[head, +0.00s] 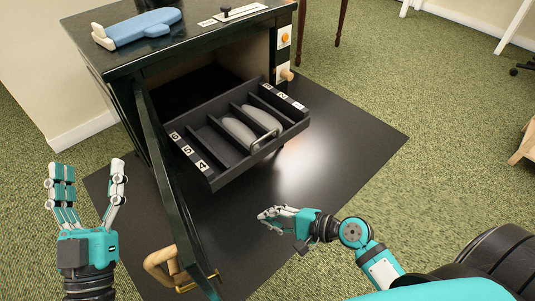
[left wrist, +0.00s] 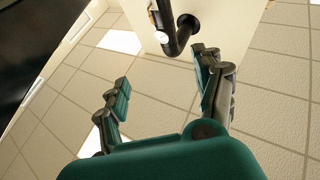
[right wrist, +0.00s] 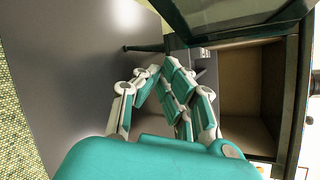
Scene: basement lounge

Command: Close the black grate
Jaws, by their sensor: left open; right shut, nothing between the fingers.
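The black grate (head: 210,135) is a slotted dark rack with numbered labels on its edges. It is pulled out of the open front of a dark cabinet (head: 120,62). A grey rounded piece with a loop (head: 246,134) sits in its slots. The cabinet door (head: 165,190) stands swung open, with a wooden handle (head: 168,265) low on it. My left gripper (head: 88,172) is open and empty, raised left of the door. My right gripper (head: 272,214) is shut and empty, in front of and below the grate, apart from it. The cabinet interior (right wrist: 255,95) shows in the right wrist view.
A blue device (head: 138,27) and a small dark knob on a white plate (head: 236,11) are on the cabinet top. A black mat (head: 345,125) lies on the green carpet. A wooden piece stands at the right edge. The left wrist view shows mostly ceiling and a dark pipe (left wrist: 172,35).

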